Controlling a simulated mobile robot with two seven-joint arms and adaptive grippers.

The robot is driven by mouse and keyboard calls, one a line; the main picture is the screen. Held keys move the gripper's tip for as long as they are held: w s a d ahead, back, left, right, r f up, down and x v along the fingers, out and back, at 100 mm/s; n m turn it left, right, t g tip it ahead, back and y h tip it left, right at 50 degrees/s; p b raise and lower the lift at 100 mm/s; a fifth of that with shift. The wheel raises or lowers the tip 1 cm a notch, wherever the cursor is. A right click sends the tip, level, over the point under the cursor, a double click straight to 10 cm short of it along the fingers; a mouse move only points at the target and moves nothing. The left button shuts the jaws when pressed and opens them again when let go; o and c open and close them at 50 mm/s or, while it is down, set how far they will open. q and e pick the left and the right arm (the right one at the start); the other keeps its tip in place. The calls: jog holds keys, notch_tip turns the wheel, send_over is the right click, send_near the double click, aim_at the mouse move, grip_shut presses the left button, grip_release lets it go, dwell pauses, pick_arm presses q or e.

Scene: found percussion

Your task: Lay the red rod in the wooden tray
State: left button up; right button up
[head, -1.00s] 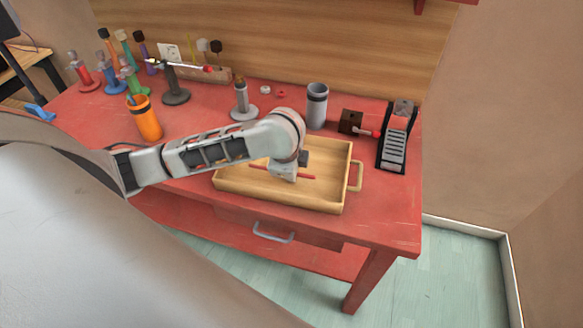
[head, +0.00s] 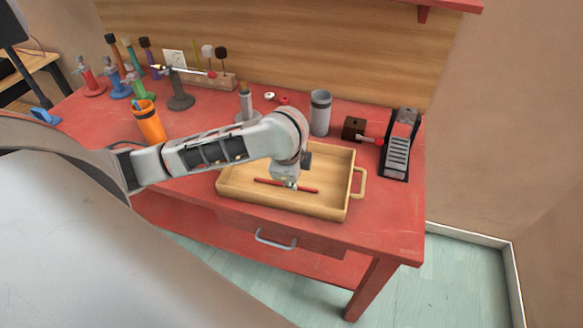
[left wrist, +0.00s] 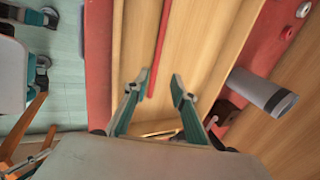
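The wooden tray (head: 300,209), with a pale floor and a handle on its right end, stands on the red workbench. The thin red rod (head: 262,181) is inside the tray's outline, running along its length. It appears to lie on the tray floor, though contact is hard to judge. My left gripper (head: 288,184) is low over the tray at the rod's middle. In the left wrist view the two fingers (left wrist: 161,74) stand apart with the rod (left wrist: 161,40) between them, closer to the left finger. My right gripper is not in view.
An orange cup (head: 149,122) stands left of the tray. A grey cylinder (head: 320,113), a dark block (head: 354,128) and a black-framed stand (head: 397,150) are behind and right of it. Several coloured stands fill the back left. The bench's front right corner is clear.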

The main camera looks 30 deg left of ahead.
pick_arm(q)
jog(key=v, duration=0.9)
dwell(0.4)
jog(key=shift+s+f, duration=0.1)
